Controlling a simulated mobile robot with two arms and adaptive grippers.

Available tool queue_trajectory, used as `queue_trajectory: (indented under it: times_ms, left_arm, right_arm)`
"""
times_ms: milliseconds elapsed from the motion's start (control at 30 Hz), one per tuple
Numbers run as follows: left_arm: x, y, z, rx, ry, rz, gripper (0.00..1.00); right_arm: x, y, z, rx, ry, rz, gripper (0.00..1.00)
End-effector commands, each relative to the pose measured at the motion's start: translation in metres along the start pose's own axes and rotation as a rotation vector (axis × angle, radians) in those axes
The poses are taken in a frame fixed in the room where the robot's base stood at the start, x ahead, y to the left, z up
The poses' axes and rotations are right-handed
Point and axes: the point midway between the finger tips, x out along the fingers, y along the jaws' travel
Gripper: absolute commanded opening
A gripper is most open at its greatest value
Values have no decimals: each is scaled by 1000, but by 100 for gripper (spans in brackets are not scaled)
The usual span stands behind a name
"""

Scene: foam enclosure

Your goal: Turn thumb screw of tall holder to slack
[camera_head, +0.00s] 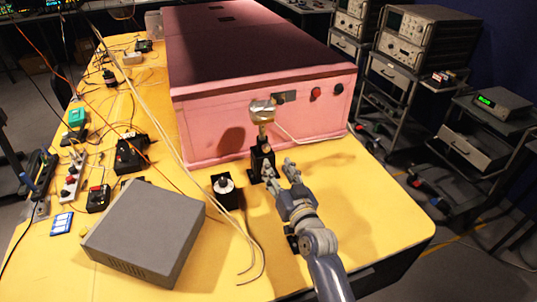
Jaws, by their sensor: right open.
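The tall holder (262,157) is a black post holder standing on the yellow table, in front of the pink foam enclosure. A post rises from it and carries a pale metallic piece (262,110) at its top. My right gripper (279,174) reaches in from the lower right, with its fingers spread just right of and in front of the holder's lower part. It is open. The thumb screw is too small to make out, and I cannot tell whether the fingers touch it. My left gripper is not in view.
A shorter black holder (226,192) with a pale top stands to the left. A grey box (147,232) sits at the front left. The pink enclosure (265,118) blocks the back. Cables hang across the left side. The table right of my arm (375,215) is clear.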

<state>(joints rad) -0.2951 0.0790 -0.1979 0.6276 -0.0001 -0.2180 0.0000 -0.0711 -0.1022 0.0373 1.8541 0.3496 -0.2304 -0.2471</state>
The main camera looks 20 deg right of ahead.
Motion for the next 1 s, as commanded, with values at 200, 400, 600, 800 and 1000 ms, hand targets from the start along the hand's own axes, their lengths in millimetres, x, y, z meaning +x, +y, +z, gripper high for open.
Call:
queue_trajectory:
  times_ms: [200,400,600,800,1000]
  left_arm:
    - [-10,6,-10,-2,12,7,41]
    - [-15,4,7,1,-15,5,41]
    - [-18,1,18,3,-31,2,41]
    - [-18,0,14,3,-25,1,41]
    - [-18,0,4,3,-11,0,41]
  right_arm:
    - [37,0,-2,0,0,0,41]
    - [63,0,-2,2,1,-1,41]
    - [78,0,-1,1,1,0,41]
    - [82,0,0,2,1,0,41]
    - [82,0,0,2,1,0,39]
